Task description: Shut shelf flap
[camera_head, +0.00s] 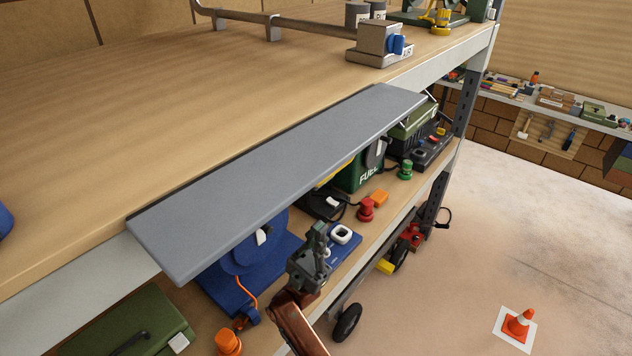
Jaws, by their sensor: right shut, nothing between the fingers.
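The shelf flap (280,180) is a long grey panel along the front edge of the upper wooden shelf. It stands open, sticking out from the edge, with the lower shelf visible beneath it. My right gripper (319,238) is shut and empty. In the picture it is below the flap's outer edge, in front of the lower shelf, and I see no contact with the flap. Its arm comes up from the bottom. My left gripper is not in view.
The lower shelf holds a blue reel (247,250), a green fuel can (367,168), a red-capped item (367,209) and a green case (128,325). A grey metal block (378,48) stands on the upper shelf. The floor to the right is open, with an orange cone (519,325).

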